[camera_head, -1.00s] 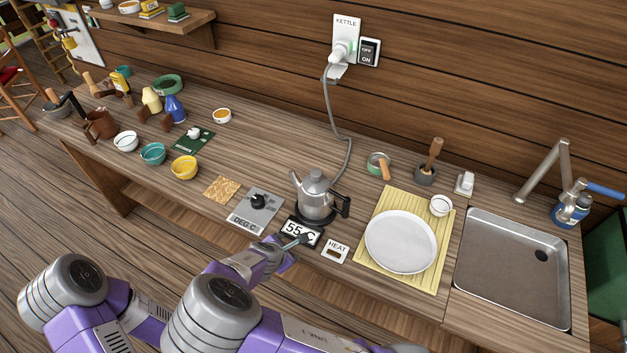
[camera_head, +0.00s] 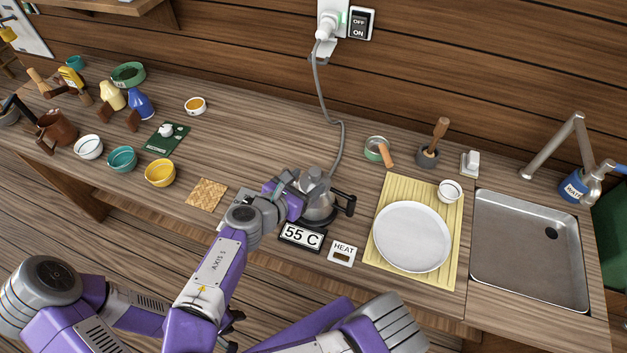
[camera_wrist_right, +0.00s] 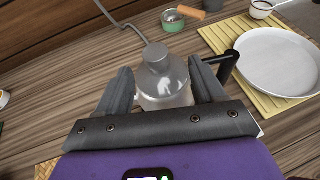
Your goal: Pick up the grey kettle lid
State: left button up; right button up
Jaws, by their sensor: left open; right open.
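The grey kettle (camera_head: 320,208) stands on its dark base at the counter's middle. Its lid (camera_head: 313,179), topped by a small round knob, is on the kettle; it also shows in the right wrist view (camera_wrist_right: 158,58). My right gripper (camera_head: 292,188) is open at the kettle's left side and partly hides it. In the right wrist view the open fingers (camera_wrist_right: 162,80) appear on either side of the kettle body, with the lid beyond them; contact cannot be told. My left gripper (camera_head: 233,331) is open and empty low in the head view, partly hidden behind an arm link.
The kettle's black handle (camera_head: 347,204) juts right, and a cord (camera_head: 318,90) rises behind it. The temperature display (camera_head: 301,236) and heat switch (camera_head: 342,253) lie in front. A plate (camera_head: 412,237) on a yellow mat is right. A cracker-like square (camera_head: 207,194) lies left.

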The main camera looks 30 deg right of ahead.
aim_at(312, 178)
jog(key=b+x, duration=0.4)
jog(key=shift+w+a+f, duration=0.1)
jog(key=shift+f, duration=0.1)
jog(key=shift+w+d+f+b, duration=0.1)
jog(key=shift+w+d+b, duration=0.25)
jog(key=shift+d+b, duration=0.25)
jog(key=shift+c, duration=0.4)
jog(key=c, duration=1.1)
